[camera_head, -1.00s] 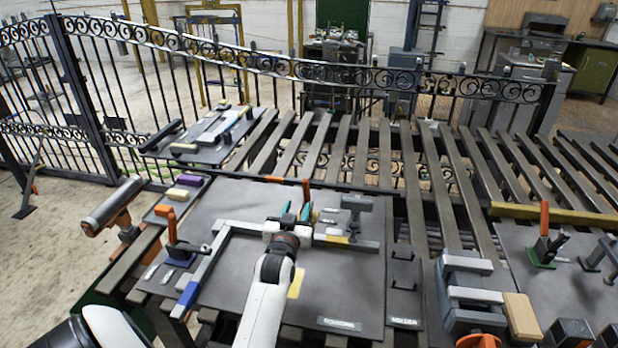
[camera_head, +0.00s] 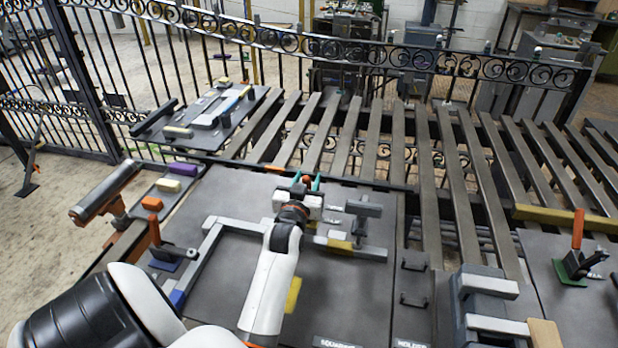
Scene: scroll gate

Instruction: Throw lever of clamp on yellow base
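My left gripper (camera_head: 306,181) reaches over the far part of the dark work plate. Its two teal fingertips stand apart. A small upright orange lever (camera_head: 306,180) shows at the fingertips; I cannot tell whether they touch it. The clamp body and base below it are hidden by my gripper. A yellow block (camera_head: 340,244) lies at the grey bar, right of my wrist, by a grey clamp-like fixture (camera_head: 362,212). Another yellow piece (camera_head: 293,294) shows partly beside my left forearm. My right gripper is out of view.
A clamp with an orange lever stands on a blue base (camera_head: 168,262) at left. Another stands on a green base (camera_head: 574,270) at right. A grey vise-like block (camera_head: 487,300) is at lower right. A fence (camera_head: 400,58) runs behind the slatted bench.

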